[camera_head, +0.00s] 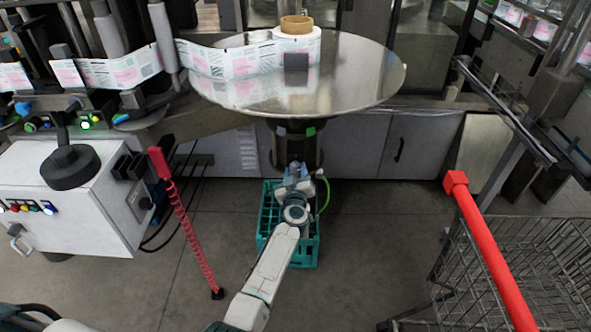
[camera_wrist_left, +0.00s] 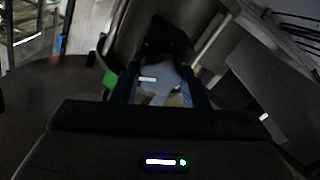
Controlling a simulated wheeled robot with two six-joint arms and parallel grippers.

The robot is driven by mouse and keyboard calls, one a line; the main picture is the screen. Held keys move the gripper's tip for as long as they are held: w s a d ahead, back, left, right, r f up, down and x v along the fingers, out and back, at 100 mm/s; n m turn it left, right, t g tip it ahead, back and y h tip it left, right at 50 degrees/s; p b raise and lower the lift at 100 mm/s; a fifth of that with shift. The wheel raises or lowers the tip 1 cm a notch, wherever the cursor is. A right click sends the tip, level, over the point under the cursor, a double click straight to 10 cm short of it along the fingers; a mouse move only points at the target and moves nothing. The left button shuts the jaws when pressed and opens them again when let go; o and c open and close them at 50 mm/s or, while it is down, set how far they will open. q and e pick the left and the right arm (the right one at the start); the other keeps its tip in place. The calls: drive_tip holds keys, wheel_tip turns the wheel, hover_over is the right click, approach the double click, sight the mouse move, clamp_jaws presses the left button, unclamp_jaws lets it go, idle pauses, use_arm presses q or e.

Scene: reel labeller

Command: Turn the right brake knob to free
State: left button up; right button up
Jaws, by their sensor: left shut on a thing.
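My left gripper (camera_head: 297,172) reaches up under the round steel turntable (camera_head: 350,85), at the front of the dark hub below it. In the left wrist view, the left gripper's two dark fingers (camera_wrist_left: 158,92) are shut on the brake knob (camera_wrist_left: 160,78), a grey-blue piece with a short white bar. The fingers hide its sides. The knob itself is hard to make out in the head view. A green mark (camera_head: 311,131) is on the hub right of a pale mark (camera_head: 282,131); a green patch (camera_wrist_left: 110,79) also shows left of the fingers. My right gripper is out of view.
A teal crate (camera_head: 306,252) stands on the floor under my left arm. A white control box (camera_head: 75,215) and a red coiled cord (camera_head: 186,220) are at left. A wire cart with a red handle (camera_head: 490,245) stands at right. A label reel (camera_head: 297,40) sits on the turntable.

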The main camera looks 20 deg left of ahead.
use_arm(q)
drive_tip(key=n, duration=0.6)
drive_tip(key=shift+p, duration=0.3)
drive_tip(key=n, duration=0.7)
drive_tip(key=shift+b, duration=0.3)
drive_tip(key=o, duration=1)
drive_tip(key=v, duration=1)
drive_tip(key=shift+s+d+p, duration=0.1)
drive_tip(key=shift+s+p, duration=0.3)
